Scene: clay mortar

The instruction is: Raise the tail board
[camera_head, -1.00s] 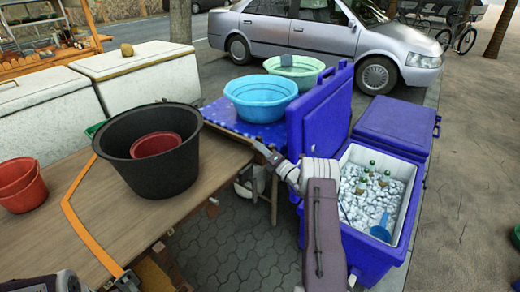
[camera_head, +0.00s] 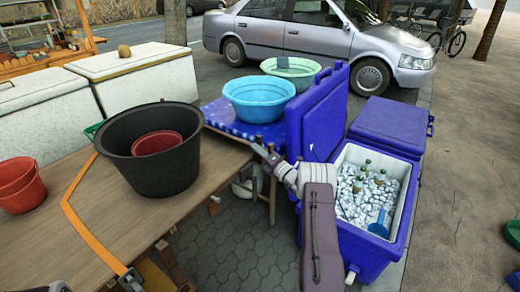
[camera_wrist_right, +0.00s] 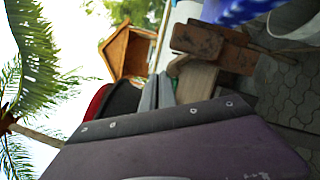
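A flat brown wooden board (camera_head: 60,245) fills the lower left of the head view, with an orange strip along it; I cannot tell for certain whether this is the tail board. My right gripper (camera_head: 262,151) is at the board's far right corner, close to its edge and in front of the blue-covered table. In the right wrist view, two grey finger-like parts (camera_wrist_right: 158,92) lie close together beside a brown wooden piece (camera_wrist_right: 215,47). Whether they grip anything is unclear.
A black tub (camera_head: 150,175) holding a red bowl (camera_head: 157,143) stands on the board, with red buckets (camera_head: 20,187) at left. A blue basin (camera_head: 259,97) is behind my gripper. An open blue cooler (camera_head: 365,240) with ice and bottles stands close right of my arm.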

